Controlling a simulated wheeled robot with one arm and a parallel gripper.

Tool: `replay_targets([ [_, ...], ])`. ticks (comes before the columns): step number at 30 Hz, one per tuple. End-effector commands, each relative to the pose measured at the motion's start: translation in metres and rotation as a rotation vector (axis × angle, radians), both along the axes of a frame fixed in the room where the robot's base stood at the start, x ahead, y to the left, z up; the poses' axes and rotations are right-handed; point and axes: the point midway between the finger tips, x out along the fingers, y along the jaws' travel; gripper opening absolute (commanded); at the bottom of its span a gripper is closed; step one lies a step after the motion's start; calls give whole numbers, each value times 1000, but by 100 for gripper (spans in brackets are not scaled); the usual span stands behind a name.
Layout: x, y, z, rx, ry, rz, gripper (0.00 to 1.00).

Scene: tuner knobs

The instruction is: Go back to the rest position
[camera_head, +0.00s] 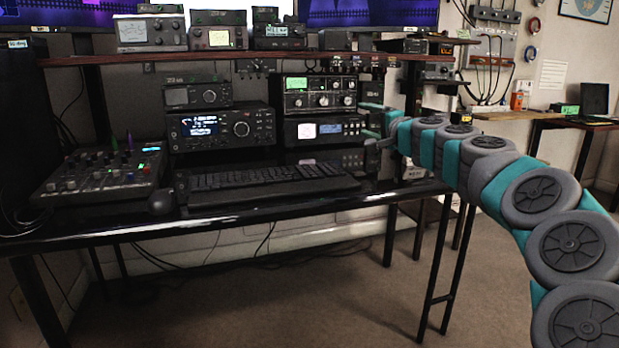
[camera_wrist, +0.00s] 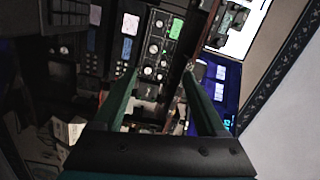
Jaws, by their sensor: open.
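My gripper (camera_head: 368,124) is at the right side of the stacked radio units, above the desk. It also shows in the wrist view (camera_wrist: 158,82), with its two teal fingers apart and nothing visible between them. The tuner with the green display and several knobs (camera_head: 320,98) stands just left of the gripper. In the wrist view this tuner (camera_wrist: 154,50) appears turned sideways beyond the fingertips. I cannot tell whether a finger touches anything. My arm reaches in from the right edge of the head view.
The black desk (camera_head: 250,216) holds a keyboard (camera_head: 262,183), a mouse (camera_head: 161,202), a mixer (camera_head: 102,178) and a large radio (camera_head: 220,129). A shelf (camera_head: 240,57) with small devices runs above. Open carpet (camera_head: 330,300) lies in front.

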Motion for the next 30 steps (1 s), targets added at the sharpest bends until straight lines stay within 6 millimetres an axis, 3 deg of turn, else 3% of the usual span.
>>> replay_targets([
  [8,-43,58,-1,-120,16,146,74],
  [14,-103,115,-17,-280,50,307,74],
  [18,-175,156,-56,-468,118,463,74],
  [22,-246,172,-112,-657,224,594,74],
  [26,-315,162,-171,-828,358,695,74],
  [30,-385,131,-230,-987,533,770,74],
])
